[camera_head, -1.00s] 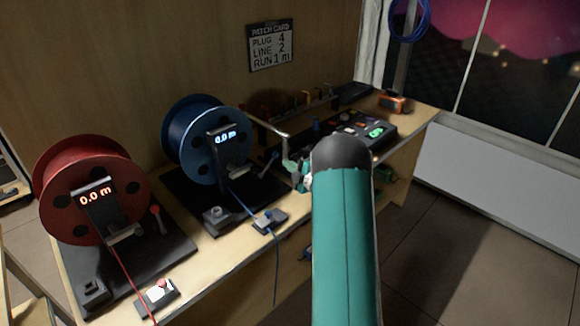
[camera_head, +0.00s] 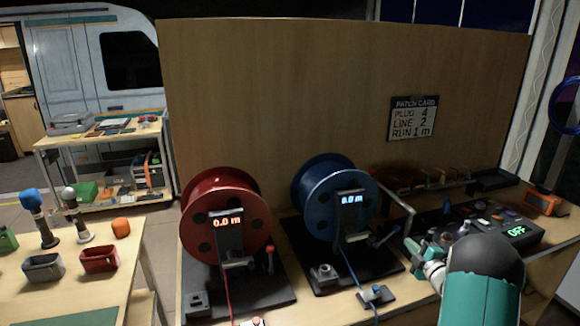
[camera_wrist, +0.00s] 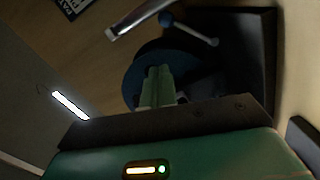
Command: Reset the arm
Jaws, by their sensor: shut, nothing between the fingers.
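My teal arm (camera_head: 470,295) reaches in at the lower right of the head view, with its dark rounded joint partly blocking the bench. My gripper (camera_head: 412,247) is small beyond it, near the right of the blue reel. In the wrist view my gripper (camera_wrist: 157,72) shows two pale green fingers side by side, shut and empty. Behind them lie the blue reel (camera_wrist: 132,85) and its dark base (camera_wrist: 262,50). I cannot tell the exact gap between fingers and reel.
The red reel (camera_head: 226,190) and blue reel (camera_head: 325,180) stand on the bench, both reading 0.0 m. A control panel (camera_head: 490,222) showing OFF sits right of them. A patch card (camera_head: 412,118) hangs behind. A side table (camera_head: 60,295) with bins is left.

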